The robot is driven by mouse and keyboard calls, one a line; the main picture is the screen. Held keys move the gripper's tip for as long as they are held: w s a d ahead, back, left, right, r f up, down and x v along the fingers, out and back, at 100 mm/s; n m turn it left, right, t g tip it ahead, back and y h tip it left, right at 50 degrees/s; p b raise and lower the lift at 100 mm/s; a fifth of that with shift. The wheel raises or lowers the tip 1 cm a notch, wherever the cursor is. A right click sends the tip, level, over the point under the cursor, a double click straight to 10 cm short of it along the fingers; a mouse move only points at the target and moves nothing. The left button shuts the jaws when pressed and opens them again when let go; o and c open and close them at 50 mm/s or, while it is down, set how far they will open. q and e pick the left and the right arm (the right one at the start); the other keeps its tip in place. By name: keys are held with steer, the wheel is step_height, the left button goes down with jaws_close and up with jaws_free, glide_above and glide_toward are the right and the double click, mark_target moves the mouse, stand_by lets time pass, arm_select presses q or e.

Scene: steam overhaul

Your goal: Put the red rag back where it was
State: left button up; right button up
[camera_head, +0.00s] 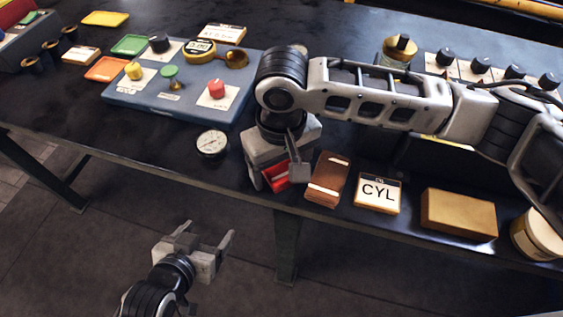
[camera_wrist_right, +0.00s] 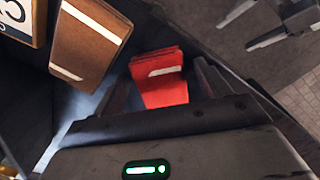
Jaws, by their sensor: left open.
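The red rag (camera_head: 276,177) is a folded red cloth with a white stripe, at the table's front edge. In the right wrist view, the rag (camera_wrist_right: 163,80) shows between the two fingers of my right gripper (camera_wrist_right: 160,88). In the head view, my right gripper (camera_head: 275,175) points down over the rag, with a finger on either side. I cannot tell whether the fingers press on it. My left gripper (camera_head: 208,243) is open and empty, low in front of the table, over the floor.
A brown rag (camera_head: 328,180) lies just right of the red one, then the CYL card (camera_head: 377,193), a tan block (camera_head: 459,214) and a white tub (camera_head: 538,232). A gauge (camera_head: 212,144) lies to the left. A blue board (camera_head: 135,106) with coloured knobs sits behind. The front-left tabletop is clear.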

mark_target(282, 169)
steer(key=shift+r, duration=0.15)
step_height(282, 169, up, 12)
stand_by(0.5)
stand_by(0.4)
